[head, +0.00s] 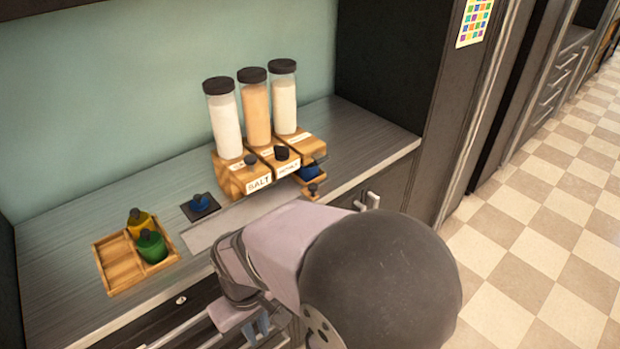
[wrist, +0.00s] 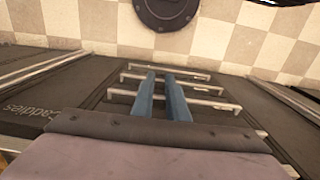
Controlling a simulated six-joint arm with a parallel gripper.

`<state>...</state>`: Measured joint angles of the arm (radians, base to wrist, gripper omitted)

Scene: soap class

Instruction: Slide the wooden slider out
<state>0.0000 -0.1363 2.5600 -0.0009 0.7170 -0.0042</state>
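Three tall jars with dark lids stand on wooden dispenser blocks on the counter; the left block (head: 231,180) is labelled SALT. Under the right block, a wooden slider (head: 313,190) with a dark knob sticks out at the front. A small blue item (head: 308,171) sits at this slider. Dark knobs also show on the left and middle blocks. My gripper (head: 258,331) is low in front of the counter, well apart from the dispensers. Its blue fingers (wrist: 163,75) point down at the cabinet fronts and floor, with a narrow empty gap between them.
A wooden tray (head: 112,266) holds a yellow bottle (head: 140,223) and a green bottle (head: 152,246). A pale flat strip lies before the dispensers. Drawer handles (wrist: 165,78) are below my fingers.

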